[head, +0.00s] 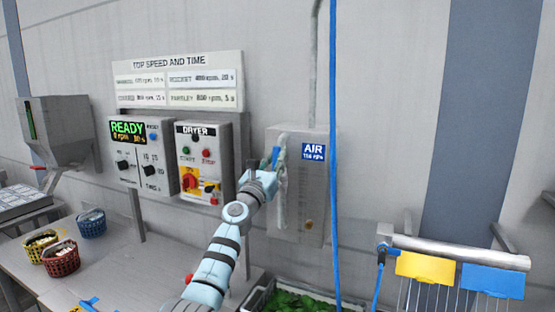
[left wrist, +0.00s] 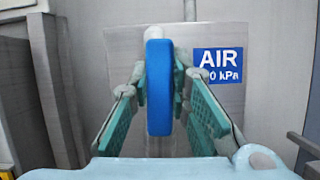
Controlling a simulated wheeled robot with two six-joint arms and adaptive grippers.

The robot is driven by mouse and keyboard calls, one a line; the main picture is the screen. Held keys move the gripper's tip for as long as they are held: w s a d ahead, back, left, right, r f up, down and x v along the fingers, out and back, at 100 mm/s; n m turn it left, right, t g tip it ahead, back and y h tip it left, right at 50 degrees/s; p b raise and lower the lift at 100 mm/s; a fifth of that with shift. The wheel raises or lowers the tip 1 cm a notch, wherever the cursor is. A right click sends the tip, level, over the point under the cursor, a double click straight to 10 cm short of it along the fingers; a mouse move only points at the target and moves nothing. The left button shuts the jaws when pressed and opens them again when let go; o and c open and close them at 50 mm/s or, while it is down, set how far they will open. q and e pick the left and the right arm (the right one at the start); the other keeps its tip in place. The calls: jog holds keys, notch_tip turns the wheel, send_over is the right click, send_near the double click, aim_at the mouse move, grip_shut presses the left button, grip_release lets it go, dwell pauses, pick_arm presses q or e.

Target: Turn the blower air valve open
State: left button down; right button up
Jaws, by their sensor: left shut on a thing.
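The blue valve handle (head: 275,157) is on the grey air panel (head: 313,180), beside the blue AIR sign (head: 314,152). My left gripper (head: 279,158) reaches it from the front and partly covers it. In the left wrist view the handle (left wrist: 159,88) stands upright between the two green-padded fingers of my left gripper (left wrist: 161,80), which is shut on it. The valve body behind the handle is mostly hidden. The AIR sign (left wrist: 218,66) is just right of the fingers there. My right gripper is not in view.
The dryer box (head: 205,160) and READY panel (head: 142,155) are on the wall left of the valve. A blue hose (head: 333,100) hangs just right of the air panel. A crate of greens (head: 295,301) is below. Baskets (head: 62,259) stand on the left bench.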

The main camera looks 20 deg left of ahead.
pick_arm(q)
jog(key=shift+f, duration=0.15)
jog(key=c, duration=1.5)
grip_release()
notch_tip(320, 180, up, 10)
jog(key=shift+r, duration=0.15)
